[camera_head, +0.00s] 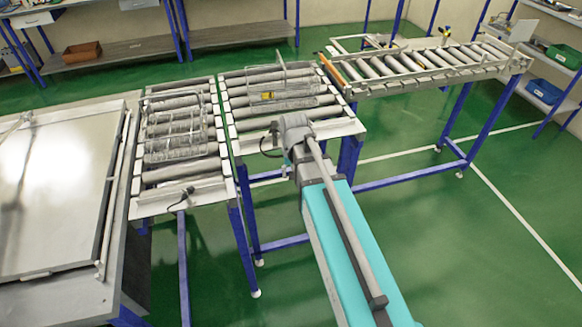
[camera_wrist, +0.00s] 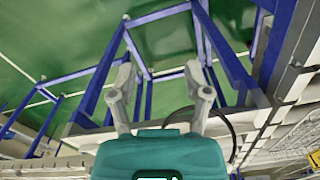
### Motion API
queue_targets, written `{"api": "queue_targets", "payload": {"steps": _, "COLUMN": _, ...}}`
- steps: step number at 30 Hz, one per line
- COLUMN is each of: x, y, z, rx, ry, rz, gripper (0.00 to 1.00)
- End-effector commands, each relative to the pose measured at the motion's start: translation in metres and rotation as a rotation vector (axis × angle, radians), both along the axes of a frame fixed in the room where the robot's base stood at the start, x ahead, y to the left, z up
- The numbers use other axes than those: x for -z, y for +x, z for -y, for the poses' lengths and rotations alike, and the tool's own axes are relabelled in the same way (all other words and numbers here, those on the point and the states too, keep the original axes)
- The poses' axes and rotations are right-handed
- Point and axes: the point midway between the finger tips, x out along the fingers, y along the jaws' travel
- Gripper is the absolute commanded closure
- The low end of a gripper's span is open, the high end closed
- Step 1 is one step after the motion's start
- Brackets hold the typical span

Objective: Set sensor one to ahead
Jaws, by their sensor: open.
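In the wrist view, my gripper (camera_wrist: 159,75) is open, its two grey fingers apart with nothing held between them. Blue conveyor legs and green floor show beyond the fingers. In the head view, my arm's end is at the front edge of the middle roller conveyor (camera_head: 345,128); the fingers cannot be made out there. A small dark sensor-like part with a black cable (camera_head: 271,149) sits on that front edge, partly hidden by my arm. A similar small part with a cable (camera_head: 187,194) is on the left conveyor's front edge. No label shows which is sensor one, and their directions are unclear.
Wire baskets stand on the left conveyor (camera_head: 172,172) and the middle conveyor. A third roller conveyor (camera_head: 430,62) stands at back right. A steel-topped bench (camera_head: 55,190) is at left. Green floor (camera_head: 450,250) is clear at right. A black cable (camera_wrist: 229,125) curves beside my right finger.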

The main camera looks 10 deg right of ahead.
Motion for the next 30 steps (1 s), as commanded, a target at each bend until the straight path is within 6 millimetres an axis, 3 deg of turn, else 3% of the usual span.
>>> {"api": "queue_targets", "payload": {"steps": 18, "x": 0.056, "y": -0.060, "z": 0.005, "rx": -0.148, "ry": 0.000, "rz": 0.000, "gripper": 0.37}}
{"api": "queue_targets", "payload": {"steps": 30, "x": 0.070, "y": -0.078, "z": 0.007, "rx": -0.200, "ry": 0.000, "rz": 0.000, "gripper": 0.37}}
